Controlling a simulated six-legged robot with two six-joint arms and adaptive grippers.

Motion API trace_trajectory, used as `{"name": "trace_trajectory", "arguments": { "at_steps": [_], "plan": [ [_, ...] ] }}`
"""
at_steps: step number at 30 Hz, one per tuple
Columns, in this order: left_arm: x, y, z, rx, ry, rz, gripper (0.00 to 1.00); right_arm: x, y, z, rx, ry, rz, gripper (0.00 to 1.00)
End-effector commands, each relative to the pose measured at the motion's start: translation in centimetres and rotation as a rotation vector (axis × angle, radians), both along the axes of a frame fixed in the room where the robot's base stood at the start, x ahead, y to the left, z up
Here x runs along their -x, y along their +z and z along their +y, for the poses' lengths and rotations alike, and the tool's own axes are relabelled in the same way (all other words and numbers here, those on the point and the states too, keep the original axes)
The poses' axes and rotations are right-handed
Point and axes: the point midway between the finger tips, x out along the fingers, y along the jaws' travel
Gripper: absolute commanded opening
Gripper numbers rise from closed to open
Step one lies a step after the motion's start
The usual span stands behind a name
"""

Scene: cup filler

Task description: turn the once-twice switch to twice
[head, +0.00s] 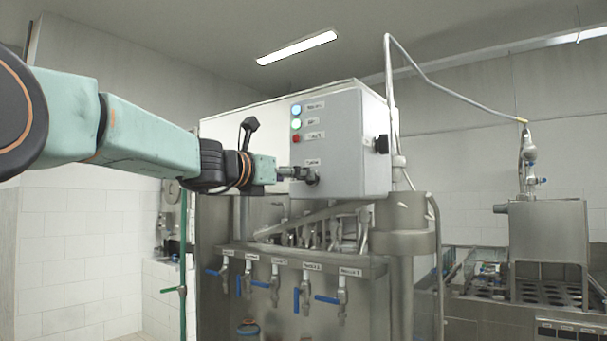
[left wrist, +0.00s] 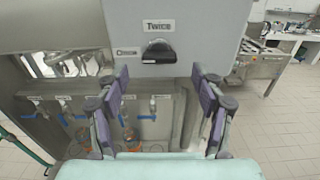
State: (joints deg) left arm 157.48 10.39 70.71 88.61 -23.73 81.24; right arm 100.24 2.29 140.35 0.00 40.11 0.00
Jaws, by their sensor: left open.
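The once-twice switch is a dark rounded knob (left wrist: 158,51) on the grey control box, seen in the left wrist view. The label "Twice" (left wrist: 158,26) is above it and the label "Once" (left wrist: 126,52) is to its left. I cannot clearly tell which label the knob points to. My left gripper (left wrist: 160,75) is open, its two purple-padded fingers apart, with the knob ahead between and just above the fingertips. In the head view the left gripper (head: 298,173) reaches the lower left of the box front, at the knob (head: 312,178), which it partly hides. My right gripper is not in view.
The control box (head: 345,130) carries lit buttons (head: 296,117) and a red one (head: 296,138) above the switch. Below it are several taps with blue levers (head: 304,297). A steel counter with a perforated rack (head: 545,293) stands at the right.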

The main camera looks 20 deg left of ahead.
Motion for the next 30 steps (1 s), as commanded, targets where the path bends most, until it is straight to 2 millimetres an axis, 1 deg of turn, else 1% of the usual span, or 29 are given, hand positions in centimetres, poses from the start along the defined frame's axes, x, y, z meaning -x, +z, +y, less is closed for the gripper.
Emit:
{"name": "trace_trajectory", "arguments": {
  "at_steps": [1,3,9,14,22,23,30],
  "plan": [
    [-0.9,0.3,-0.3,-0.003,0.000,0.002,0.68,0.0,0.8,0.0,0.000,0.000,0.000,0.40],
    [-1.8,0.3,-0.6,-0.002,0.001,0.002,0.68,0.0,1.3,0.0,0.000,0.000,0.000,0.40],
    [-3.9,0.3,-1.4,-0.004,0.001,0.001,0.68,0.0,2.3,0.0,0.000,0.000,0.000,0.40],
    [-4.6,0.2,-1.6,-0.003,0.001,0.000,0.68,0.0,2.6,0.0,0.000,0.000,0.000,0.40],
    [-4.6,0.1,-1.6,-0.003,0.001,0.000,0.68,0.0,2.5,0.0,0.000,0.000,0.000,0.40],
    [-4.6,0.1,-1.6,-0.003,0.001,0.000,0.66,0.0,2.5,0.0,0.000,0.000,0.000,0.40],
    [-4.6,0.1,-1.6,-0.003,0.002,0.000,0.46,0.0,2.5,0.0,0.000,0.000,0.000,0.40]
  ]
}}
